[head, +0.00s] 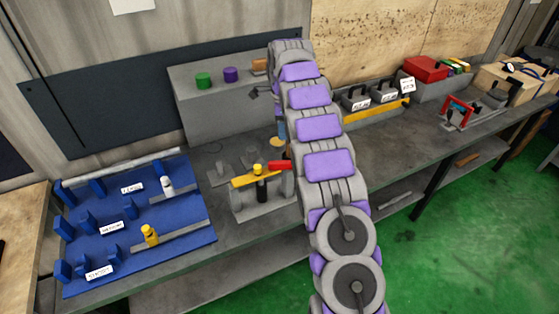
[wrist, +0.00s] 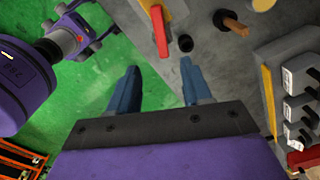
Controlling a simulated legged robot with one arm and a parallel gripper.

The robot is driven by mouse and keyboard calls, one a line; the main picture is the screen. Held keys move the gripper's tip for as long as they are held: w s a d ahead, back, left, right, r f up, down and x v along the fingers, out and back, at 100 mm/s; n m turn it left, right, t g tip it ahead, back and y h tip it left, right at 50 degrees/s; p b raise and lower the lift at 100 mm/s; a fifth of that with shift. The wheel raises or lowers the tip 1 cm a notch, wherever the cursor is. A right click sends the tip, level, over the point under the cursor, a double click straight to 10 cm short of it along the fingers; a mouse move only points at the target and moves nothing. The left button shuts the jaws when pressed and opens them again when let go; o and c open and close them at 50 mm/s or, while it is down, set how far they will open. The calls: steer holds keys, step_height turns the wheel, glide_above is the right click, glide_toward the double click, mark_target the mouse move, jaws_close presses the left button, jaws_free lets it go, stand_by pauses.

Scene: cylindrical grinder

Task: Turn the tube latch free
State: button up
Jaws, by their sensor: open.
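What looks like the tube latch is a yellow bar (head: 256,177) with a red handle (head: 279,165), on a grey fixture (head: 262,208) on the bench. A dark cylinder (head: 262,190) stands beneath the bar. The wrist view shows the red handle (wrist: 160,30) beyond the fingertips, near the top edge, with part of the yellow bar (wrist: 150,4) beside it. My gripper (wrist: 158,66) is open, with two blue fingers apart and nothing between them. The handle is ahead of the gap, not between the fingers. My arm hides the fixture's right side in the head view.
A blue board (head: 130,225) with labelled holders lies left of the fixture. Green (head: 203,80) and purple (head: 230,75) cylinders stand on a grey block (head: 213,110) behind. A black stub (wrist: 185,43) and an orange rod (wrist: 234,26) are near the handle.

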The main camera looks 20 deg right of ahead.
glide_above(283, 162)
step_height(283, 162, down, 5)
step_height(283, 162, down, 10)
steer(key=shift+a+f+b, duration=0.1)
steer(key=shift+a+b, duration=0.05)
steer(key=shift+b, duration=0.75)
steer(key=shift+d+f, duration=0.35)
steer(key=shift+f, duration=0.25)
steer(key=shift+a, duration=0.2)
steer(key=shift+a, duration=0.1)
steer(key=shift+c, duration=0.3)
steer(key=shift+r, duration=0.1)
steer(key=shift+c, duration=0.7)
jaws_close()
